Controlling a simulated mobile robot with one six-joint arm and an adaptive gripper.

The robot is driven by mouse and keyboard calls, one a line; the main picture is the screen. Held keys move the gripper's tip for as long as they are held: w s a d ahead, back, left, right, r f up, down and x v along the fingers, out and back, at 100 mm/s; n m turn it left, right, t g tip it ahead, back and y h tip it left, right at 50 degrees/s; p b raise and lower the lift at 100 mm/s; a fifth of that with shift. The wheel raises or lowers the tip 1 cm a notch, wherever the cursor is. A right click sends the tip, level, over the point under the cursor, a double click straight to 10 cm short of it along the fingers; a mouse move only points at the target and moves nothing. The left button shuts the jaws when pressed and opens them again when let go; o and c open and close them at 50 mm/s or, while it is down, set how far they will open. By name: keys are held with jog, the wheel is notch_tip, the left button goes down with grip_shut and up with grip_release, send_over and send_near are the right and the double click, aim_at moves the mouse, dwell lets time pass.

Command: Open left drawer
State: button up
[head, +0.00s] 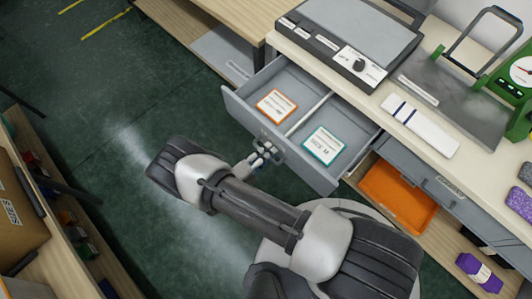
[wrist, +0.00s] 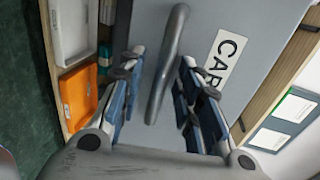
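The left drawer (head: 234,104) is grey and stands pulled out from under the worktop in the head view. A divider splits it into two compartments, with an orange-edged card (head: 276,106) in one and a teal-edged card (head: 323,146) in the other. My gripper (head: 262,156) is at the drawer's front. In the wrist view the grey bar handle (wrist: 170,62) stands between the fingers of my gripper (wrist: 158,70). The fingers are apart, with a gap on each side of the handle. A partly hidden label (wrist: 222,60) reading "CAR" is on the drawer front.
The worktop (head: 370,108) carries a grey machine (head: 345,40), a white bar (head: 420,125) and a green dial gauge (head: 515,75). A second drawer (head: 440,182) is shut at the right, with an orange bin (head: 398,195) below. Open floor lies at the left.

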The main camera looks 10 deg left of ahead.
jog(key=shift+s+a, duration=0.1)
jog(key=v, duration=1.1)
jog(key=shift+s+a, duration=0.2)
jog(key=shift+s, duration=0.15)
